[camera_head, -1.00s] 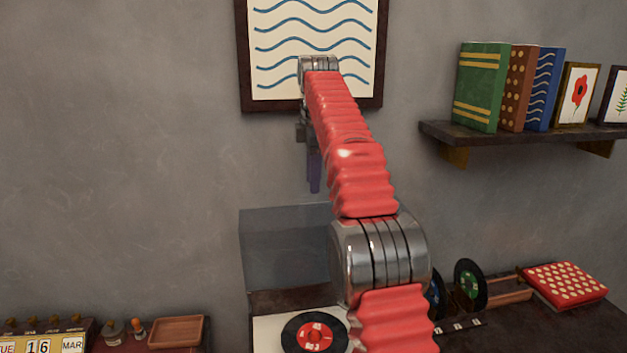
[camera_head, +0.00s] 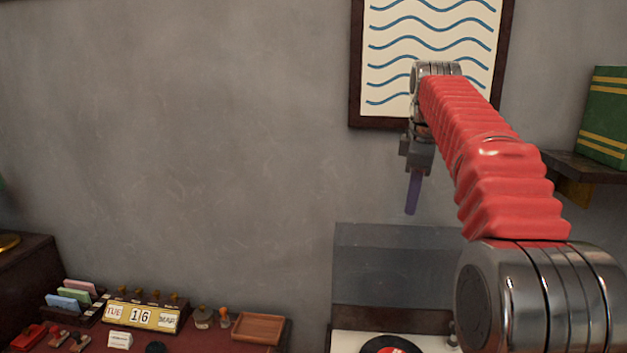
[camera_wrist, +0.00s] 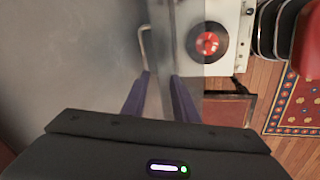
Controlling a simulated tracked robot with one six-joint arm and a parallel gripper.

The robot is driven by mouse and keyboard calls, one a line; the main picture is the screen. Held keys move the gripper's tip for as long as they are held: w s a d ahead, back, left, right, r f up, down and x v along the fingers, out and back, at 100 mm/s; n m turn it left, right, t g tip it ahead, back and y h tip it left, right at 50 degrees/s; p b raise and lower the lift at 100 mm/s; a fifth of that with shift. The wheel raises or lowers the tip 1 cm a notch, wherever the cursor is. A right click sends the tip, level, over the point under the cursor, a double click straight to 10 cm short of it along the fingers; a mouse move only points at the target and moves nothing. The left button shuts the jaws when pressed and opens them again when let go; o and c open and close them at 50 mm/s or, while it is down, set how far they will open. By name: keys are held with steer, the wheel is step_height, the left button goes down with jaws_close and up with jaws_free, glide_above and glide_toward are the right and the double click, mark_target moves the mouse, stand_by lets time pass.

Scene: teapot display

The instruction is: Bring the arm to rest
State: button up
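My arm is red and ribbed with metal joints and reaches out at the right of the head view. My gripper (camera_head: 413,195) hangs from its far end, fingers pointing down, in front of the wall below the wave picture (camera_head: 430,45). Only one purple finger shows clearly there. In the wrist view, my gripper (camera_wrist: 160,85) shows two purple fingers apart with nothing between them. Beyond them is a record player (camera_wrist: 235,62) with a red-labelled record (camera_wrist: 208,43).
A clear raised lid (camera_head: 395,265) stands behind the player, below my gripper. At lower left are a calendar (camera_head: 142,316), a card holder (camera_head: 72,305) and a wooden tray (camera_head: 258,328). A shelf (camera_head: 585,168) with a green book (camera_head: 605,118) is at right. The left wall is bare.

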steer(key=s+a+m, duration=0.2)
steer(key=s+m, duration=0.1)
steer(key=s, duration=0.5)
steer(key=s+a+f+m+t, duration=0.1)
steer(key=s+a+f+m, duration=0.1)
steer(key=s+f+m, duration=0.3)
steer(key=s+a+f+m+t, duration=0.1)
steer(key=s+f+m, duration=0.4)
steer(key=s+f, duration=0.9)
steer(key=s+a, duration=0.1)
steer(key=s, duration=0.7)
steer(key=shift+f+t, duration=0.15)
steer(key=shift+t, duration=0.25)
